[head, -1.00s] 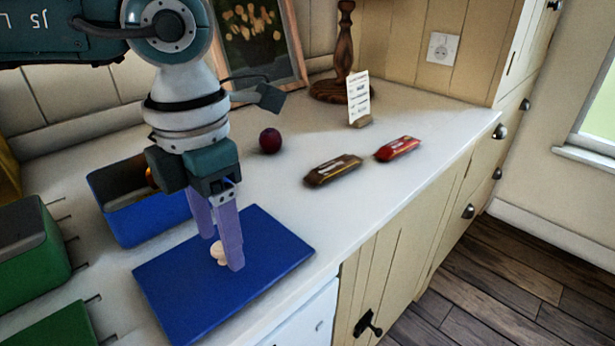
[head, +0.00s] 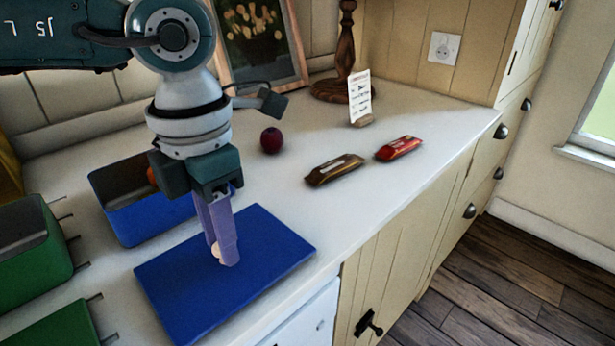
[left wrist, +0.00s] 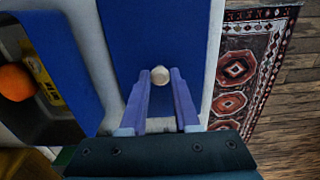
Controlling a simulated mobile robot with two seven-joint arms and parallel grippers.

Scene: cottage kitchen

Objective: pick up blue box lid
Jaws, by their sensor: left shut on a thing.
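The blue box lid (head: 270,245) lies flat on the white counter, with a small pale round knob (head: 215,250) on its top. In the left wrist view the lid (left wrist: 155,30) runs up from between my fingers, and the knob (left wrist: 160,75) sits between the fingertips. My left gripper (head: 226,256) points down over the lid and is shut on the knob. The blue box (head: 165,222) stands open just behind the lid, with an orange fruit (left wrist: 17,82) and a yellow packet (left wrist: 42,75) inside. My right gripper is not in view.
A green box (head: 30,245) and a green lid (head: 60,328) are at the left. A dark red fruit (head: 271,140), a brown bar (head: 334,170), a red bar (head: 398,148) and a small card (head: 360,97) stand or lie farther right. The counter's front edge runs close to the lid.

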